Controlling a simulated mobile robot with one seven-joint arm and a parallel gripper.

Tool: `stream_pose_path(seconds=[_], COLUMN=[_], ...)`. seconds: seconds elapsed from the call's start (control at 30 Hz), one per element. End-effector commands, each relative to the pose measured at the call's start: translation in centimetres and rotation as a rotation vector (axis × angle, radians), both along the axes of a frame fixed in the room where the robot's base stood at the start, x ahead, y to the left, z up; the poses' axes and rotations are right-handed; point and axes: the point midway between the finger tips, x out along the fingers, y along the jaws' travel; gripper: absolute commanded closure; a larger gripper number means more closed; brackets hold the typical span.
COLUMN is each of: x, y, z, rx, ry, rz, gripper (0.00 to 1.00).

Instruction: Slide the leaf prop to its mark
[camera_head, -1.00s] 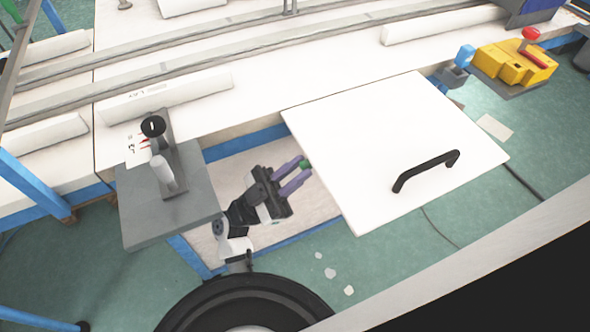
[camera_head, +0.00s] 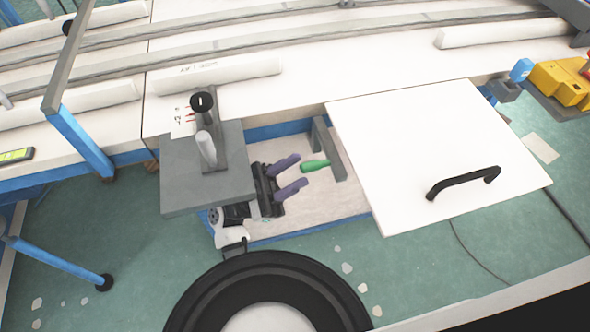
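The leaf prop is a grey bar (camera_head: 328,150) with a green handle (camera_head: 314,166) pointing left. It shows in the bench's open bay, just left of the white leaf (camera_head: 440,150). The leaf carries a black handle (camera_head: 463,183). My gripper (camera_head: 302,169) is left of the prop with its purple fingers spread. The near end of the green handle is at the opening between the fingertips, and the fingers do not appear closed on it. I see no clear mark for the prop.
A grey block (camera_head: 207,190) with a post and black knob stands left of the bay, close to my gripper. The pale bay floor (camera_head: 320,205) is bare in front of the prop. A yellow device (camera_head: 557,85) is at the far right.

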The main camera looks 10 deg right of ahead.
Motion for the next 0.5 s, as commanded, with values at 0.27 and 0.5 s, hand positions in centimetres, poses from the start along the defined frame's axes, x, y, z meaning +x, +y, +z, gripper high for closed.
stream_pose_path(seconds=[0.27, 0.5], x=[0.0, 0.2], y=[-0.1, 1.3], z=[0.0, -1.6], rx=[0.000, 0.001], ry=[-0.001, 0.000], rz=[-0.002, 0.002], gripper=[0.60, 0.60])
